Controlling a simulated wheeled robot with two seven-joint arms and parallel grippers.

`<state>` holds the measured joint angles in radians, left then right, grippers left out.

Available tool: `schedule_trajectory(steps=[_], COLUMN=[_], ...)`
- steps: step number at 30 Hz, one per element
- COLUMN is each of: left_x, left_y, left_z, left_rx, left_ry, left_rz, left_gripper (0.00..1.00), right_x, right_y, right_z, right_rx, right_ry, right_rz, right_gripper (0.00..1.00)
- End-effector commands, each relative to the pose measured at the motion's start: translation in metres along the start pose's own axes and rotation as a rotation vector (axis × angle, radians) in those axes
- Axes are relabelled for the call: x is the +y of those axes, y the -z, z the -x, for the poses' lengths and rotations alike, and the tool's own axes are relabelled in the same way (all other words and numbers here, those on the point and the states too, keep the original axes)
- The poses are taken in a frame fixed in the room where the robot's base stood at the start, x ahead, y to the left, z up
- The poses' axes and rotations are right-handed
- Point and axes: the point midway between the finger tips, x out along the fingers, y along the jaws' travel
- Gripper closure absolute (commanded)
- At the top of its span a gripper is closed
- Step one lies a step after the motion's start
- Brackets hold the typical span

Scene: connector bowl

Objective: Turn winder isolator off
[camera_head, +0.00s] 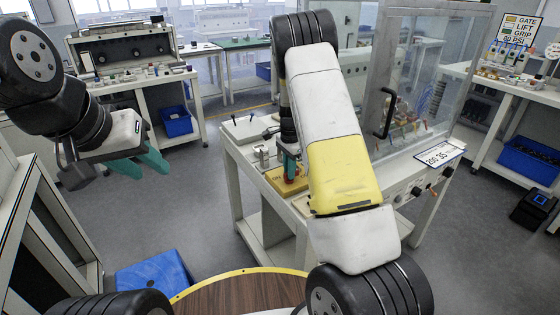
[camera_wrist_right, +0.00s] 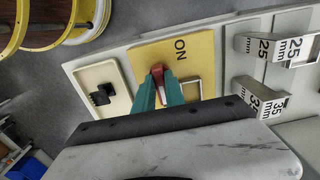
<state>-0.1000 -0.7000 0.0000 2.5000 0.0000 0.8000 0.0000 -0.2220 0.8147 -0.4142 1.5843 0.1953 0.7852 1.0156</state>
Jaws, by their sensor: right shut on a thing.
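The isolator is a yellow plate (camera_wrist_right: 205,57) marked ON with a red handle (camera_wrist_right: 157,70). In the right wrist view the handle points toward the plate's far edge, left of the word ON. My right gripper (camera_wrist_right: 157,90) has its teal fingers shut on the red handle. In the head view the yellow plate (camera_head: 273,180) lies on the bench top, partly hidden by my right gripper (camera_head: 290,168) and arm. My left gripper (camera_head: 152,172) hangs in the air at the left, away from the bench, with nothing seen in it.
A cream plate with a black switch (camera_wrist_right: 101,94) sits beside the isolator. Metal brackets marked 25 mm (camera_wrist_right: 262,46) and 35 mm (camera_wrist_right: 258,98) stand on its other side. A clear guard with a black handle (camera_head: 388,113) rises at the back right of the bench. A blue bin (camera_head: 152,273) stands on the floor.

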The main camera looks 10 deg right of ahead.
Motion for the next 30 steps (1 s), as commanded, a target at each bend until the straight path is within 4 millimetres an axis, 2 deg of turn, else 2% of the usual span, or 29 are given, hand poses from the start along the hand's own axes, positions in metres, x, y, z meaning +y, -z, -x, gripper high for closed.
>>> schedule_trajectory(steps=[14,15,18,27,30], left_x=[0.0,0.0,0.0,0.0,0.0], left_y=[0.0,0.0,0.0,0.0,0.0], left_z=[0.0,0.0,0.0,0.0,0.0], left_rx=[0.0,0.0,0.0,0.0,0.0], left_ry=[0.0,0.0,0.0,0.0,0.0], left_rz=[0.0,0.0,0.0,0.0,0.0], left_gripper=[0.64,0.64,0.64,0.64,0.64], right_x=[-0.0008,-0.0008,-0.0007,-0.0002,-0.0007], right_y=[0.0007,0.0007,0.0006,0.0002,0.0002], right_z=[0.0005,0.0005,0.0004,0.0006,0.0067], right_rx=[0.001,0.001,0.001,0.0,0.001], right_ry=[0.003,0.003,0.003,0.001,0.002], right_rz=[-0.017,-0.017,-0.016,-0.015,-0.014], right_gripper=[1.0,0.84,0.64,0.64,0.64])
